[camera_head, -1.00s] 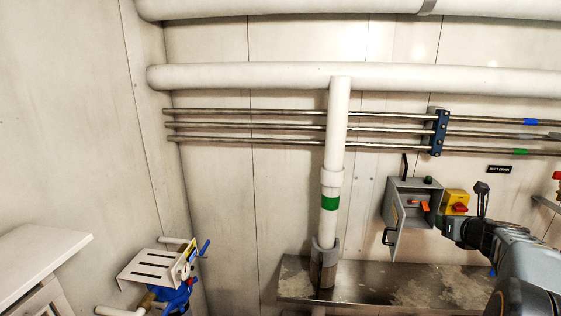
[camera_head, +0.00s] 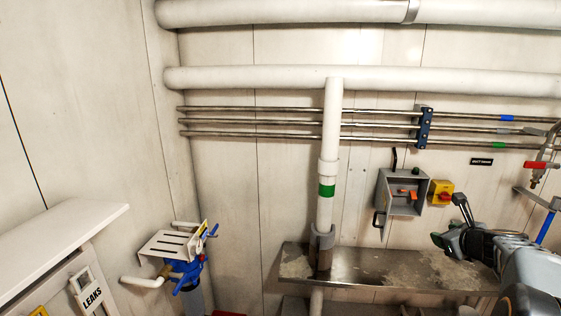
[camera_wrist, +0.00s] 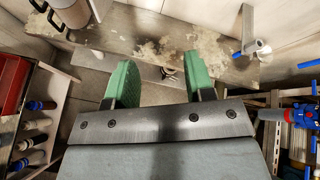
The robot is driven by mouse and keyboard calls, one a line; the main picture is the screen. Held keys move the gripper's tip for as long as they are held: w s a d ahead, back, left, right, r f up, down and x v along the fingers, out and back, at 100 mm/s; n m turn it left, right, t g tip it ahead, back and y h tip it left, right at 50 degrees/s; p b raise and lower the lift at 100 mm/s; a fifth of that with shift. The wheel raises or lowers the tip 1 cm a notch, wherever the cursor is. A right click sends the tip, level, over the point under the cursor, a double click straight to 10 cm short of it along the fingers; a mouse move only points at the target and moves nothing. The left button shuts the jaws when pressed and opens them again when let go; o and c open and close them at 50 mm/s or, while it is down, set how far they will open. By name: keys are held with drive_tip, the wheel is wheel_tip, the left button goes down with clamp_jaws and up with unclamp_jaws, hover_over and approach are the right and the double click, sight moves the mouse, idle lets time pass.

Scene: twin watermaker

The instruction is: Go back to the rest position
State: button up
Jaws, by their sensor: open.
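My gripper (camera_head: 449,220) is in the lower right of the head view, in front of the metal shelf and below the yellow switch box. In the wrist view my gripper (camera_wrist: 160,76) shows two green fingertips spread wide apart with nothing between them. It is open and empty. My grey arm comes in from the lower right corner of the head view.
A grey wall box (camera_head: 403,192) with an orange switch stands open beside a yellow box with a red knob (camera_head: 441,192). The stained metal shelf (camera_head: 380,267) lies below. A blue valve assembly (camera_head: 184,268) and white cabinet (camera_head: 62,240) are left.

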drive_tip(key=s+a+f+n+g+b, duration=0.1)
drive_tip(key=s+a+f+n+g, duration=0.2)
drive_tip(key=s+a+n, duration=0.7)
drive_tip(key=s+a+f+n+g, duration=0.4)
drive_tip(key=s+a+n, duration=0.6)
drive_tip(key=a+n, duration=0.7)
drive_tip(key=shift+s+a+f+n+y+b, duration=0.15)
drive_tip(key=shift+a+f+n+y+b, duration=0.15)
drive_tip(key=shift+n, duration=2.2)
drive_tip(key=shift+c, duration=0.3)
